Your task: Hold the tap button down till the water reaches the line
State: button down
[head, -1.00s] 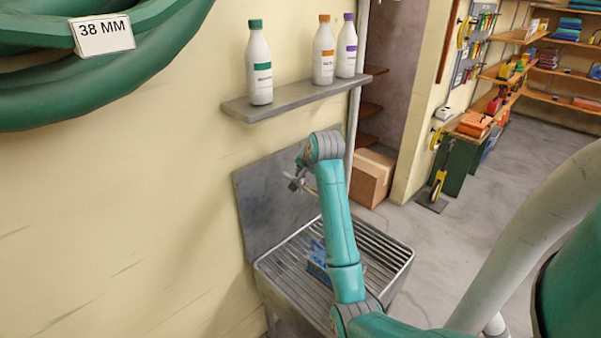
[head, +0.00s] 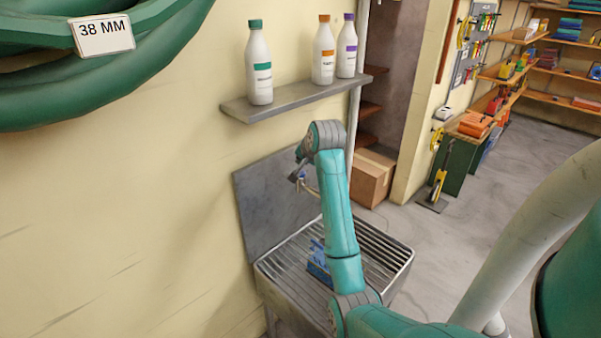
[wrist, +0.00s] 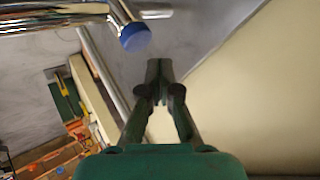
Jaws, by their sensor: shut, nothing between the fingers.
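The tap (head: 311,189) sticks out from the grey back panel above the sink in the head view, with a small blue button (head: 302,176) on it. In the wrist view the chrome tap (wrist: 60,18) is at the upper left and the round blue button (wrist: 135,37) faces me. My gripper (wrist: 160,66) is shut and empty, its tips below and right of the button in the picture and apart from it. In the head view my gripper (head: 295,176) is small beside the tap. A blue object (head: 318,262) sits on the sink grating, partly behind my arm. No water or fill line can be made out.
The ribbed metal sink (head: 285,270) is under my arm. A shelf (head: 290,99) with three bottles is on the wall above. A cardboard box (head: 372,180) stands on the floor behind. Grey floor (head: 440,240) to the right is clear.

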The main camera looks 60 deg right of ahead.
aim_at(302, 173)
jog(key=shift+r, duration=2.1)
jog(key=s+a+f+n+t, duration=0.25)
jog(key=a+f+n, duration=0.25)
jog(key=a+f, duration=1.9)
jog(key=s+a+f+n+t+y, duration=0.1)
jog(key=s+a+f+n, duration=0.2)
jog(key=s+a+f, duration=0.45)
jog(key=s+a+r+n+t+y, duration=0.1)
jog(key=s+a+n, duration=0.1)
jog(key=s+a, duration=0.5)
jog(key=s+a+r+n+t+y, duration=0.1)
jog(key=s+a+r+n+t, duration=0.1)
jog(key=s+a, duration=0.5)
jog(key=s+a+r+n+y, duration=0.1)
jog(key=s+a+r+n, duration=0.1)
jog(key=s+r, duration=0.2)
jog(key=s+a+r+n+t+y, duration=0.1)
jog(key=s+r, duration=0.4)
jog(key=s, duration=0.6)
jog(key=shift+a+n+y, duration=0.3)
jog(key=shift+a+n, duration=0.45)
jog(key=shift+n, duration=0.05)
